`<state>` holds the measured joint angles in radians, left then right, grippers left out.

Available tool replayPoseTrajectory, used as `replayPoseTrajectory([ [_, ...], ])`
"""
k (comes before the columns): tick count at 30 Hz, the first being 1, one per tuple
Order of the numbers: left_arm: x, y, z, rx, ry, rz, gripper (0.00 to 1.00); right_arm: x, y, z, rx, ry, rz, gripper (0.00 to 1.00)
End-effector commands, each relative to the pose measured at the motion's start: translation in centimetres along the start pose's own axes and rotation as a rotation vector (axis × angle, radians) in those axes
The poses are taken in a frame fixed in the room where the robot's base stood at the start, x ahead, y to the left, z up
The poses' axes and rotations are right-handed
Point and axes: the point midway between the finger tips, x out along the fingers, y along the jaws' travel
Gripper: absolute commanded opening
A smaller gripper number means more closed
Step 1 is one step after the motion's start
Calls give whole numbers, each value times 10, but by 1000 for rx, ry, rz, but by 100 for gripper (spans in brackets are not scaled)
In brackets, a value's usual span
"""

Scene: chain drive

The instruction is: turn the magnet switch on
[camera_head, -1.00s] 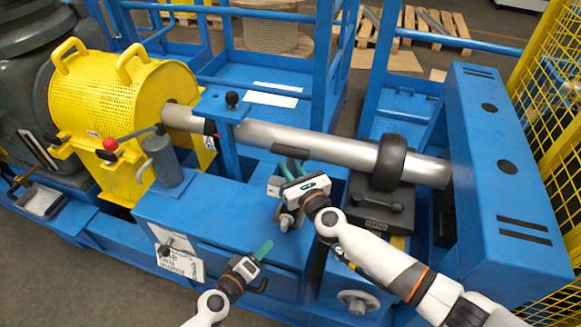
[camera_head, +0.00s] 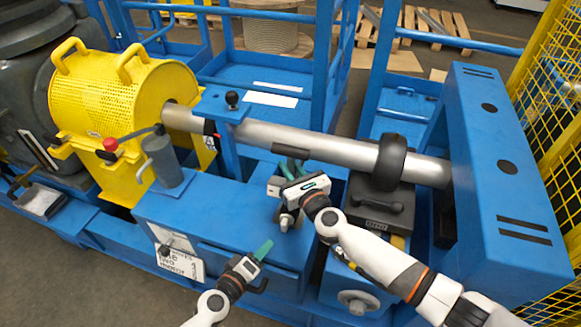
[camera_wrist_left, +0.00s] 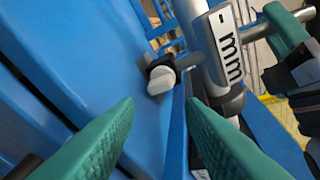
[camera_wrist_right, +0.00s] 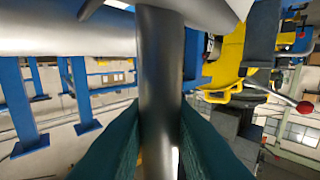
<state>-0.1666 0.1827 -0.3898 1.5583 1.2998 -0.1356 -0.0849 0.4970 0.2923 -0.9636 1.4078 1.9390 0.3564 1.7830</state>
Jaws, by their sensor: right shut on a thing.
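A light grey knob on a dark stem (camera_wrist_left: 161,80) shows ahead of my left gripper (camera_wrist_left: 160,125), apart from its fingertips. It also shows in the head view (camera_head: 285,222), below my right gripper. I take it for the magnet switch, but its on or off position is not readable. My left gripper (camera_head: 264,250) is open and empty, lower and left of the knob. My right gripper (camera_head: 291,168) is shut on a dark grey post (camera_wrist_right: 160,70), beside the steel shaft. The post's lower end is hidden.
The steel shaft (camera_head: 320,148) runs from the yellow guard (camera_head: 110,105) to the blue end frame (camera_head: 505,190), with a black ring (camera_head: 388,163) around it. A black block (camera_head: 360,190) with a lever-like handle stands to the right of my right gripper.

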Motion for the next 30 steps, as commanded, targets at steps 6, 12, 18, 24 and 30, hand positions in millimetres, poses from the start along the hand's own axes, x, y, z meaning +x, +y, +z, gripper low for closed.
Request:
replayPoseTrajectory([
  [6,0,0,0,0,0,0,38,0,0,1,0,-1,0,0],
  [12,0,-12,5,-159,-33,-31,38,0,0,1,0,-1,0,0],
  [18,-2,-41,17,-737,-115,-109,38,0,0,1,0,-1,0,0],
  [24,-8,-48,14,-1417,-181,-116,38,0,0,1,0,-1,0,0],
  [30,-14,-43,-1,-1882,-238,-58,38,0,0,1,0,-1,0,0],
])
